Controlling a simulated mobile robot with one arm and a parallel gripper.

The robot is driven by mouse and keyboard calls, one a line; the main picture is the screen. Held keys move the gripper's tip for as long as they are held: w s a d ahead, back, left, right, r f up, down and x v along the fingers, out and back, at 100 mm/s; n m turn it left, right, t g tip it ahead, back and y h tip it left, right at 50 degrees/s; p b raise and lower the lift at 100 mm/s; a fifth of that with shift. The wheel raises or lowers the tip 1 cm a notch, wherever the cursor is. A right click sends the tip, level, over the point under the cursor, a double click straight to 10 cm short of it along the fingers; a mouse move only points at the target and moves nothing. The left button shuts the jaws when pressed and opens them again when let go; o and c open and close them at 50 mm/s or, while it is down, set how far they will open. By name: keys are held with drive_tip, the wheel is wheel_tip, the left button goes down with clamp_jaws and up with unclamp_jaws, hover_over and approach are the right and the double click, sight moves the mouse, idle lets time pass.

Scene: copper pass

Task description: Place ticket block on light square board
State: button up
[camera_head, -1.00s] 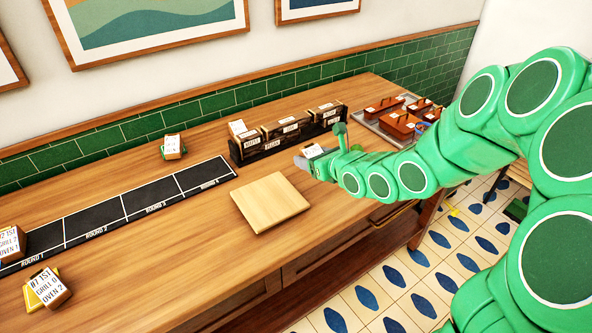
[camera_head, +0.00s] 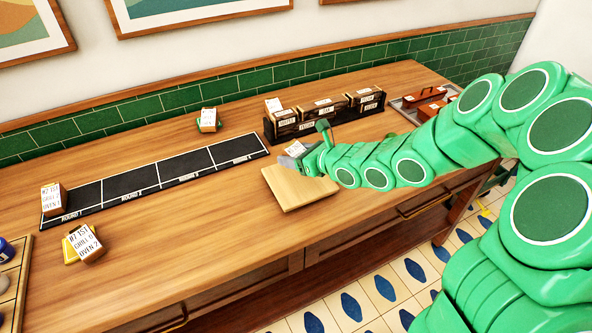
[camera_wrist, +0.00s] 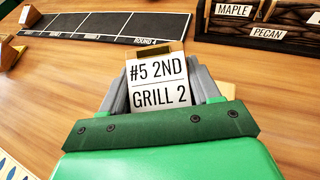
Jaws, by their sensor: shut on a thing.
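My gripper (camera_head: 303,153) is shut on a ticket block (camera_wrist: 158,85) with a white face reading "#5 2ND GRILL 2". The block also shows in the head view (camera_head: 295,148), at the tip of my arm. The light square board (camera_head: 288,196) lies on the counter, and my gripper with the block is over or beside its far right part. My gripper covers some of the board. I cannot tell whether the block touches it.
A black strip with marked rounds (camera_head: 160,172) lies to the left. A dark rack with wood-labelled compartments (camera_head: 325,118) stands behind my gripper. Other ticket blocks stand at the back (camera_head: 208,119) and at the left (camera_head: 86,244). A metal tray (camera_head: 408,112) sits at the right.

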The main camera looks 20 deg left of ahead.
sight(295, 175)
drive_tip(key=shift+f, duration=2.5)
drive_tip(key=shift+f, duration=0.15)
drive_tip(key=o, duration=1.1)
drive_tip(key=v, duration=1.2)
